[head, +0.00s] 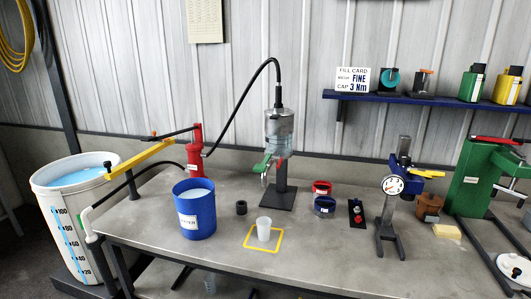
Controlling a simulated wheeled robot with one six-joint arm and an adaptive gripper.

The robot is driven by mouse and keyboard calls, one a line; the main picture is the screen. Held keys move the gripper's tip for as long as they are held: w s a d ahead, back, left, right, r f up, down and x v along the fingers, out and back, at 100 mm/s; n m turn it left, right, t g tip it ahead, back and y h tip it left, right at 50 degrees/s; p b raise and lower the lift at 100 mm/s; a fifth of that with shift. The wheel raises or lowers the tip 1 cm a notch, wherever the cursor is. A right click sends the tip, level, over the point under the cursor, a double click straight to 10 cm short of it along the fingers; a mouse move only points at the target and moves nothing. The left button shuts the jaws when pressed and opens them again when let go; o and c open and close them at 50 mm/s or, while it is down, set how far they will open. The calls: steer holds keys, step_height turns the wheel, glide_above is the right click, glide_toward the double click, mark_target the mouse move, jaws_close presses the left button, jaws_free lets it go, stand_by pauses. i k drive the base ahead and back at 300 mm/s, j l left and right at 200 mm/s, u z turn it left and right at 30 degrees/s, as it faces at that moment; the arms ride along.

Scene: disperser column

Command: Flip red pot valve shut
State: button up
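A clear cylindrical pot (279,128) is held on a dark stand (283,190) near the middle of the bench. A tap with a green lever (262,165) sits at the pot's lower left, its lever slanting down to the left. I see no red valve on the pot; the lever there looks green. Whether the tap is open or shut cannot be told at this size. A red pump body (195,150) with a dark handle stands left of the pot.
A white cup (264,229) stands inside a yellow square outline (277,247) in front of the pot. A blue bucket (195,216) is at its left. A black hose (235,108) arches to the pot top. Front bench is mostly clear.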

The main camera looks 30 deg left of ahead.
mark_target(281, 158)
steer(key=i+l+u, duration=0.15)
steer(key=i+u, duration=0.25)
steer(key=i+l+u, duration=1)
steer(key=l+u, duration=0.15)
steer(key=k+l+u, duration=0.1)
steer(key=l, duration=0.2)
steer(key=k, duration=0.3)
